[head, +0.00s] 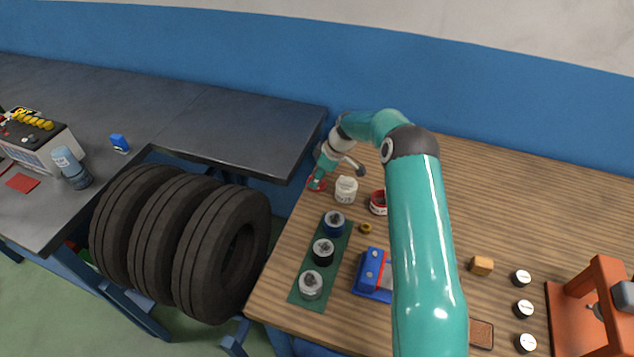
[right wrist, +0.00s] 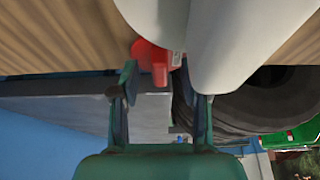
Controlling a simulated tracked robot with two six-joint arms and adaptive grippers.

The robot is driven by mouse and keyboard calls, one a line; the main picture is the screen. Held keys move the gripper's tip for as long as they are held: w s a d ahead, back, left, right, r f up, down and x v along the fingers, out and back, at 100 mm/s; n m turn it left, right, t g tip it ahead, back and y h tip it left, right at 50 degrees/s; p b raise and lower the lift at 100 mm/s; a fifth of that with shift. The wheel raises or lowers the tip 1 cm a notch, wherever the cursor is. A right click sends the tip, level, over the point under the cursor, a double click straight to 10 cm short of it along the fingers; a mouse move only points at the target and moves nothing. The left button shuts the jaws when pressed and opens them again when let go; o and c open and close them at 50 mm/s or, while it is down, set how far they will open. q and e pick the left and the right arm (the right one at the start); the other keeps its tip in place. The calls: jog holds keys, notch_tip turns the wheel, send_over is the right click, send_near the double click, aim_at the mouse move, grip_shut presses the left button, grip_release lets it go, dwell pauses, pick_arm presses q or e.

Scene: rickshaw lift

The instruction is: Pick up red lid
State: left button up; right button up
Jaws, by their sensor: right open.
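The red lid (head: 317,184) lies near the left edge of the wooden table, left of a white jar (head: 346,189). My right gripper (head: 323,172) is right above it, pointing down, and partly covers it. In the right wrist view the red lid (right wrist: 150,60) shows just past the fingertips of my open right gripper (right wrist: 158,82), roughly between them. I cannot tell whether a finger touches it. The white jar (right wrist: 235,35) fills the upper right there, close beside the gripper. My left gripper is not in view.
A red can (head: 378,203) stands right of the jar, partly behind my right arm. A green mat (head: 298,296) with several jars and a blue block (head: 372,272) lie nearer. Black tyres (head: 225,255) stand left of the wooden table (head: 520,225), whose far right is clear.

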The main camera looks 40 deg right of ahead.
grip_shut()
dwell(0.4)
